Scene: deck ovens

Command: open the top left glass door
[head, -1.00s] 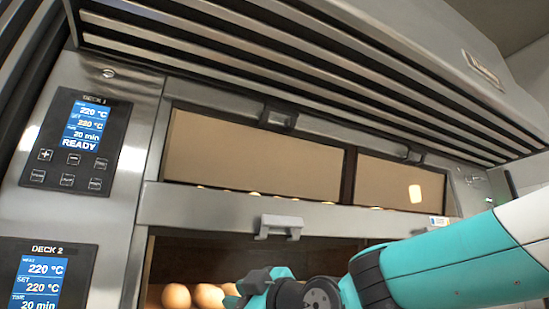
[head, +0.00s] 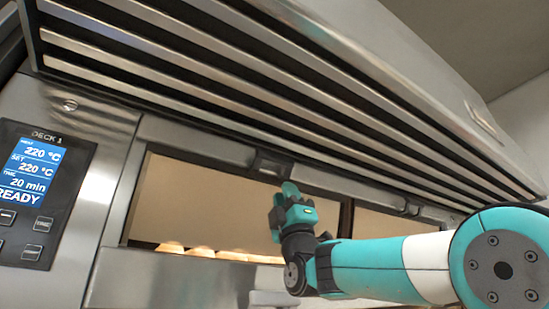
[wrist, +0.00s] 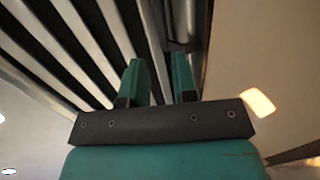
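The top left glass door (head: 195,205) is shut, a tan pane in a steel frame. Its small dark handle (head: 268,165) is at the top edge of the pane. My gripper (head: 283,190) is in front of the pane, just below and slightly right of the handle, pointing up. In the wrist view its two teal fingers (wrist: 160,75) stand apart with nothing between them.
A slatted steel hood (head: 270,90) overhangs the door closely from above. A second glass pane (head: 385,225) is to the right, partly behind my arm. The DECK 1 control panel (head: 40,190) is on the left. Pale round loaves (head: 200,252) show behind the glass.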

